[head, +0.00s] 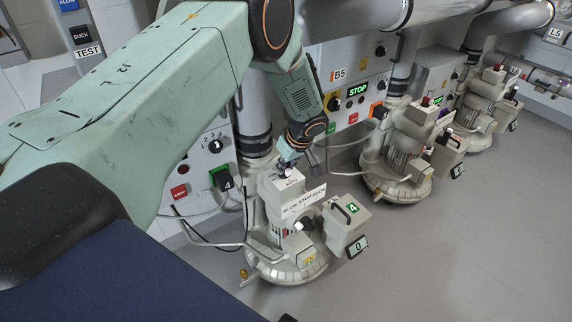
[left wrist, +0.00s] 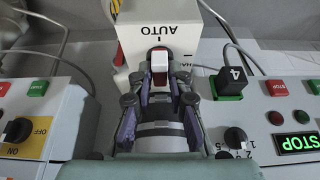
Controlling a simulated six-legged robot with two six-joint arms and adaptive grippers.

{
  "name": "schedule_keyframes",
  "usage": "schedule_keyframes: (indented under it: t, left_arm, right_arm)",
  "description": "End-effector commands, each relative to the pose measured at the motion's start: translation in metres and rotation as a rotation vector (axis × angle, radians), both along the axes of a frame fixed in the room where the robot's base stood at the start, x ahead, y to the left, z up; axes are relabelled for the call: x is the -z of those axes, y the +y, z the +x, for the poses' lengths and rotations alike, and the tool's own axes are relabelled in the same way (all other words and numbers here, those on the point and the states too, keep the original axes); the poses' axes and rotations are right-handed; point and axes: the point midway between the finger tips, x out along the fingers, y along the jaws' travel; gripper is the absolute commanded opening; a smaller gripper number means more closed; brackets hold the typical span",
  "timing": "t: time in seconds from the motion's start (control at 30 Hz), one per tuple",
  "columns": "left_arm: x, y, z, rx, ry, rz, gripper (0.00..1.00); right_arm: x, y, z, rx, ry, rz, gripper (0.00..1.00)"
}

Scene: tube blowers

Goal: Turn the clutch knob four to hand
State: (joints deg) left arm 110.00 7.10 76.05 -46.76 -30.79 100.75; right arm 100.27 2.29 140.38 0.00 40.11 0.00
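The clutch knob (left wrist: 160,64), white with a red end, sits on the top of the cream housing of blower four (head: 290,200). Its red end points towards the AUTO mark (left wrist: 170,30); part of a HAND label shows to its right. In the head view the knob (head: 285,173) is small, just below my left gripper (head: 297,158). My left gripper points down at it with its fingers apart; in the left wrist view the fingertips (left wrist: 161,82) flank the knob's near end. Contact cannot be told. My right gripper is not in view.
A BLOW STOP SUCK label (head: 304,201) and a lever box with a green 4 (head: 347,215) are on the same blower. More blowers (head: 398,155) stand to the right. Wall panels (head: 358,90) with knobs and buttons rise behind. The grey floor (head: 470,240) is clear.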

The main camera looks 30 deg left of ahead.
Motion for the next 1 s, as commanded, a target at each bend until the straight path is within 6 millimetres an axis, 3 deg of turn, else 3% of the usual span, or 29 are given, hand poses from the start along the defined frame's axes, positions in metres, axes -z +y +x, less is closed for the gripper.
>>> schedule_keyframes:
  t: [0.17,0.63,1.0]
  left_arm:
    - [0.0001,0.0007,0.0003,0.000,0.001,0.000,0.00]
    - [-0.0006,0.0014,0.0003,0.034,-0.001,-0.001,0.00]
    - [-0.0002,0.0030,-0.0023,0.288,-0.002,-0.003,0.00]
  right_arm:
    - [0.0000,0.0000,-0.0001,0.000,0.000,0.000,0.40]
    - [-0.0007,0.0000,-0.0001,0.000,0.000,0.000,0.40]
    - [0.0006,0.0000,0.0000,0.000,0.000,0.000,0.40]
